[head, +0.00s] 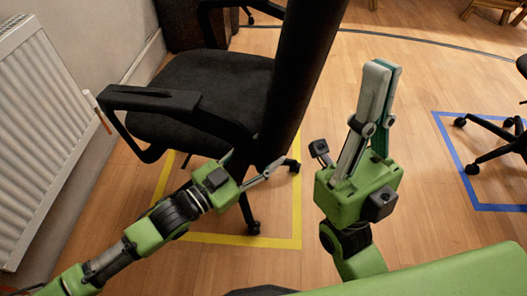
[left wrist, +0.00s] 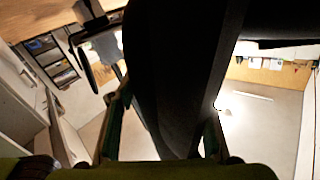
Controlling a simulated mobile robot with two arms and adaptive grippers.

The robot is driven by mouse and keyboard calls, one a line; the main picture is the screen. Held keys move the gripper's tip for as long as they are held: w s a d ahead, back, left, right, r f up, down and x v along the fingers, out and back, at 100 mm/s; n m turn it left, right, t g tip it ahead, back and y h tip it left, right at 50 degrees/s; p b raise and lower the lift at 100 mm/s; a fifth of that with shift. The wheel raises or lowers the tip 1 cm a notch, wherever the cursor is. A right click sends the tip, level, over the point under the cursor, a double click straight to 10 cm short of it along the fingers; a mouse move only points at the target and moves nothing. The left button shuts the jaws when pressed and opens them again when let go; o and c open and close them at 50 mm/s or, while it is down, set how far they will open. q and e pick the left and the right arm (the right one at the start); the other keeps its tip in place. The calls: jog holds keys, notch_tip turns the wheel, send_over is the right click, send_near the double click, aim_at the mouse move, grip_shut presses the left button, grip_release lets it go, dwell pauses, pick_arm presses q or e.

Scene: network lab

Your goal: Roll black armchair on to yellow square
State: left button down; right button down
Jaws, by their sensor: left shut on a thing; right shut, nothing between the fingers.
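The black armchair (head: 190,82) stands upright, its tall backrest (head: 300,70) toward me. Its visible casters are inside the outline of the yellow square (head: 245,241) on the wooden floor; the far part of the outline is hidden under the chair. My left gripper (head: 256,168) is shut on the lower part of the backrest. In the left wrist view the dark backrest (left wrist: 180,75) fills the space between the fingers (left wrist: 163,125). My right gripper (head: 381,68) is shut and empty, pointing up, to the right of the chair and apart from it.
A white radiator (head: 45,130) and wall stand close on the left. A blue square (head: 447,160) with another chair's base (head: 490,150) is at the right. Another dark piece of furniture is behind the armchair. Floor between the two squares is clear.

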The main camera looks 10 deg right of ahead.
pick_arm(q)
jog(key=c, duration=1.3)
grip_release()
jog(key=shift+f, duration=0.2)
jog(key=o, duration=0.3)
jog(key=shift+r, duration=0.1)
jog(key=shift+a, duration=0.1)
jog(key=v, duration=1.2)
